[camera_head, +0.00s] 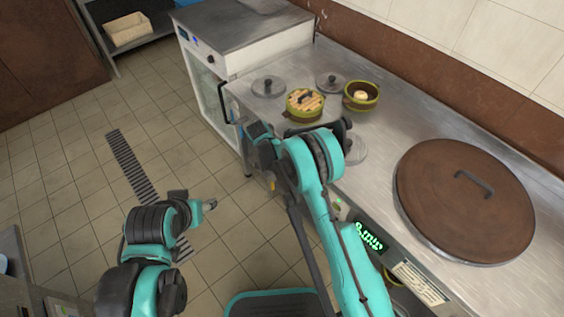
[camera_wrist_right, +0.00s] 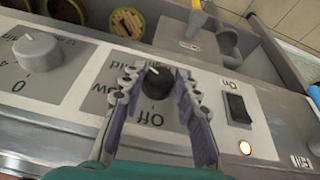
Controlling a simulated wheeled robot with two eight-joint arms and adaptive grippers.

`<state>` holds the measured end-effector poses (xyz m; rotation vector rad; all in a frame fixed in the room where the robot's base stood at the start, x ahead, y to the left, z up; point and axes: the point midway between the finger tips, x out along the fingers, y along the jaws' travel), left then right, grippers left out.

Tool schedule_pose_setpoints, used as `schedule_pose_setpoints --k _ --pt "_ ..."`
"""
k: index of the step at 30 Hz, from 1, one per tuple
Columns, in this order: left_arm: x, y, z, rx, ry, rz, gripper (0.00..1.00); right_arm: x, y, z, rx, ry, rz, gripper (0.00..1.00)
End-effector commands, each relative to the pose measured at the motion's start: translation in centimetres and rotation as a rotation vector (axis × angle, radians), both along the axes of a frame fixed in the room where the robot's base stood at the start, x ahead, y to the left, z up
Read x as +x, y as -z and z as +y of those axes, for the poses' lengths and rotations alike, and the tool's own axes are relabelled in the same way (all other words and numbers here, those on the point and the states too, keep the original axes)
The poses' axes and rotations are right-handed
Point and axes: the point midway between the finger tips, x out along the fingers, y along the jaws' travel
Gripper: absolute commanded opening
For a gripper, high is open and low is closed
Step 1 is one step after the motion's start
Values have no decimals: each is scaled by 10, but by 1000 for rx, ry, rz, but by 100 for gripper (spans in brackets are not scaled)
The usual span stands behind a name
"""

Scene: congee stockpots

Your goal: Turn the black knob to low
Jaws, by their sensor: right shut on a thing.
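In the right wrist view the black knob (camera_wrist_right: 157,86) sits on a grey and white dial plate with "Off" printed below it and partly hidden lettering above and to the left. The print appears upside down. The knob's pale mark points upward in this view. My right gripper (camera_wrist_right: 156,88) is shut on the knob, a finger on each side. In the head view my right gripper (camera_head: 262,150) is at the counter's front edge, and my arm hides the knob. My left gripper (camera_head: 208,204) hangs over the floor, away from the counter; its fingers are too small to judge.
A white knob (camera_wrist_right: 38,52), a black switch (camera_wrist_right: 237,107) and a lit lamp (camera_wrist_right: 244,147) flank the black knob. On the counter are a large brown lid (camera_head: 450,215), a lidded green pot (camera_head: 303,116) and an open green pot (camera_head: 347,98). The tiled floor is open.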

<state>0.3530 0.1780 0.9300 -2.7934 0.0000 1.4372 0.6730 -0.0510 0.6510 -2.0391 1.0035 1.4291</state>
Motion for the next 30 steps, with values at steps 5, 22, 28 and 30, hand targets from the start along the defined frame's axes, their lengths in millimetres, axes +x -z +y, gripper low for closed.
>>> schedule_pose_setpoints --k 5,22,28,30 --pt "0 2 0 0 0 0 52 3 1 2 -63 -1 85 2" --pt "0 2 0 0 0 0 52 4 0 2 -128 -2 175 2" --pt "0 2 0 0 0 0 52 4 1 2 -128 -2 175 2" --pt "0 2 0 0 0 0 52 3 1 2 -128 -2 175 49"
